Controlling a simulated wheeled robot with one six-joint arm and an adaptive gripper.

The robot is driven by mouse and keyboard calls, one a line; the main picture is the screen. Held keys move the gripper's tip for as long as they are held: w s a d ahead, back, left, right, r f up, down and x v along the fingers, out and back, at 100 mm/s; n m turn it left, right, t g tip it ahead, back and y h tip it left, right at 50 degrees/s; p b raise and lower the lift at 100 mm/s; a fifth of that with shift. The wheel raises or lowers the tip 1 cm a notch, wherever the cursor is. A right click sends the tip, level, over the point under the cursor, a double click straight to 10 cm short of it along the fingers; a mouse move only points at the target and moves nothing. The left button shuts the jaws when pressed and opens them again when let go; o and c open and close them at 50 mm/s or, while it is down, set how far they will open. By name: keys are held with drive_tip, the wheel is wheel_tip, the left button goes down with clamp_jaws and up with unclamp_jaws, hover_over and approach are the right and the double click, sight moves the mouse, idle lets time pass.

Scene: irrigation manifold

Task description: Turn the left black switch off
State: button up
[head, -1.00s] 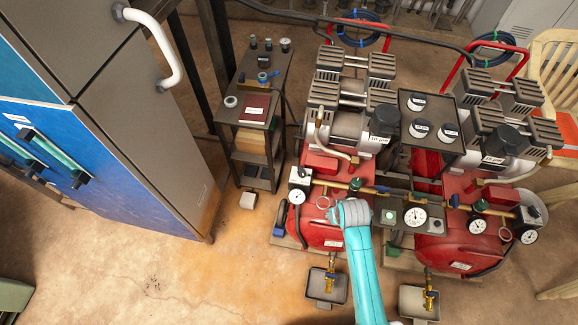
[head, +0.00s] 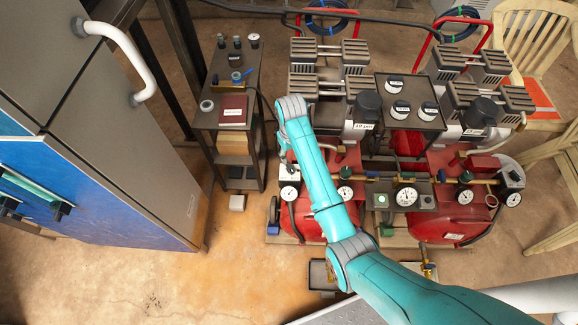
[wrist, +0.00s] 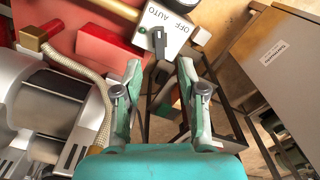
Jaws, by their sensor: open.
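The left switch is a black lever (wrist: 159,42) on a pale grey box marked OFF and AUTO (wrist: 172,27), at the top middle of the wrist view. The lever lies closer to the AUTO word than to OFF. My gripper (wrist: 160,68) is open and empty, its two fingers spread on either side below the lever. The lever appears in line with the gap, and I cannot tell any contact. In the head view the left switch box (head: 290,176) is partly hidden by my gripper and arm, and its lever cannot be made out.
Red compressor tanks (head: 440,222) carry gauges (head: 406,197) and brass fittings. A braided hose (wrist: 75,62) and motor (wrist: 50,105) are left of my gripper in the wrist view. A dark shelf cart (head: 236,105) stands close on the left in the head view.

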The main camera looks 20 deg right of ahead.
sight(291, 168)
wheel_tip(291, 168, down, 8)
drive_tip(key=shift+f, duration=0.15)
drive_tip(key=shift+c, duration=0.3)
clamp_jaws()
